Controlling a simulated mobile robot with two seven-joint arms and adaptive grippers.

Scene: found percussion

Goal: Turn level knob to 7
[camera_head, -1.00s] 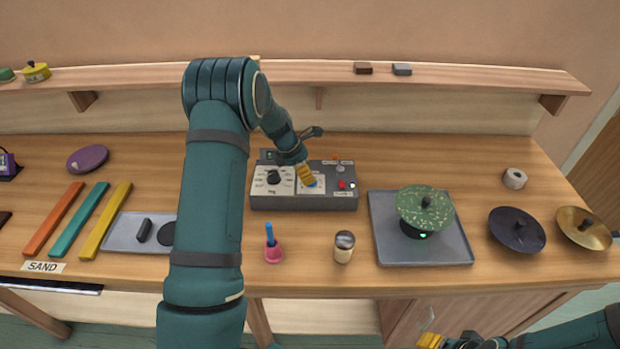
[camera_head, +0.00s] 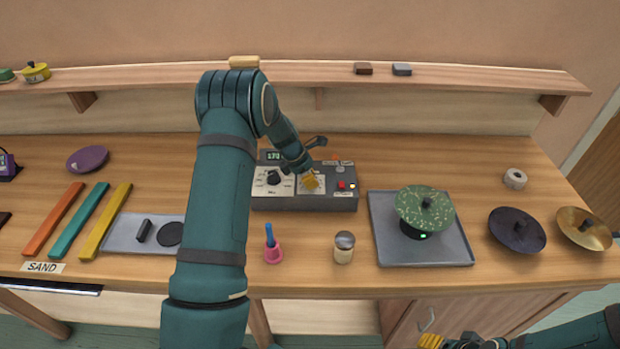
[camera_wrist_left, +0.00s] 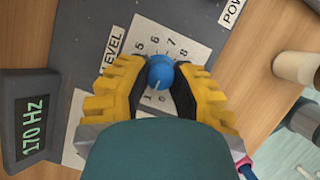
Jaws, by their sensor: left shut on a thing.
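The level knob (camera_wrist_left: 160,72) is blue and round, with a pale pointer line, on a white dial plate (camera_wrist_left: 186,44) marked LEVEL with numbers around it. In the left wrist view my left gripper (camera_wrist_left: 160,80) has its yellow fingers on both sides of the knob, shut on it. The pointer line runs toward the lower left in that view, toward the low numbers. In the head view my left gripper (camera_head: 311,181) hides the knob on the grey control box (camera_head: 305,203). My right gripper (camera_head: 432,341) is at the bottom edge, partly cut off; its opening is unclear.
A black knob (camera_head: 273,177) sits left of the level knob; a red button (camera_head: 341,185) and a small switch are to its right. A display (camera_wrist_left: 34,127) reads 170 Hz.

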